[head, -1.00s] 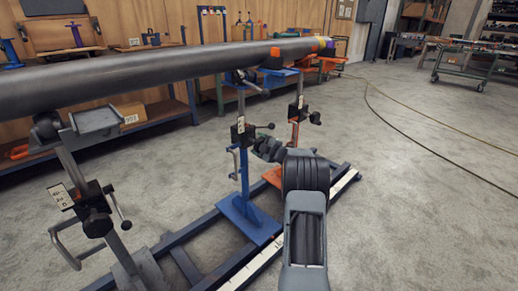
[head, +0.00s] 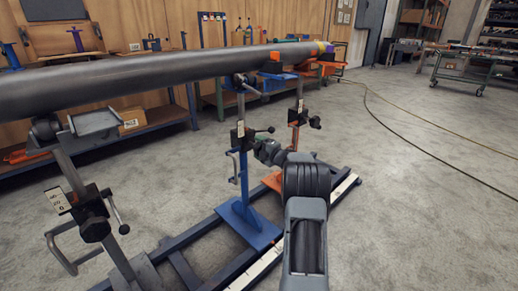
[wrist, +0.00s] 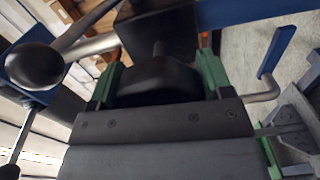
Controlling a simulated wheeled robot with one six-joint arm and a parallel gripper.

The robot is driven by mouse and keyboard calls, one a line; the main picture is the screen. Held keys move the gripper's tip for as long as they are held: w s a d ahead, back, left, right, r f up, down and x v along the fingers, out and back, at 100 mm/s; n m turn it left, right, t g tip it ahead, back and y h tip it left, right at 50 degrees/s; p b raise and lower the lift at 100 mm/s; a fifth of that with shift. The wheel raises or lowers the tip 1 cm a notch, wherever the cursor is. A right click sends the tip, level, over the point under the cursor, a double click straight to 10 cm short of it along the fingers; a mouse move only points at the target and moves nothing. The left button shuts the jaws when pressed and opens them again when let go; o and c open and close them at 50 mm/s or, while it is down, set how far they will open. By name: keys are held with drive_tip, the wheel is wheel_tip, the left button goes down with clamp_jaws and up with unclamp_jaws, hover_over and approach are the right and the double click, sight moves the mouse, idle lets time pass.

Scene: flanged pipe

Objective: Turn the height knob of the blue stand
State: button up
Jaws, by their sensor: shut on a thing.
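The blue stand (head: 242,185) stands upright on a blue base plate under the long grey pipe (head: 150,82). Its black clamp block (head: 237,137) carries a small lever that points right. In the head view my gripper (head: 256,148) is at the right side of this stand, just below the block, and my own arm partly hides it. In the wrist view the black height knob (wrist: 155,80) sits between the green fingers of my gripper (wrist: 157,84), which is shut on it. The knob's lower part is hidden behind the gripper body.
A grey stand (head: 92,215) with a crank is at the left, and an orange stand (head: 298,115) is behind the blue one. The stands are on a dark rail frame (head: 185,268). In the wrist view a black ball-ended lever (wrist: 35,66) is close at the left. Open floor lies right.

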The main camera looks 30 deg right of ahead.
drive_tip(key=o, duration=0.9)
drive_tip(key=s+p, duration=0.1)
drive_tip(key=s, duration=0.3)
drive_tip(key=s+d+p, duration=0.1)
drive_tip(key=s, duration=0.4)
drive_tip(key=s+d+p, duration=0.1)
drive_tip(key=s+p, duration=0.1)
drive_tip(key=s, duration=0.2)
drive_tip(key=shift+s+d, duration=0.25)
drive_tip(key=shift+s, duration=0.05)
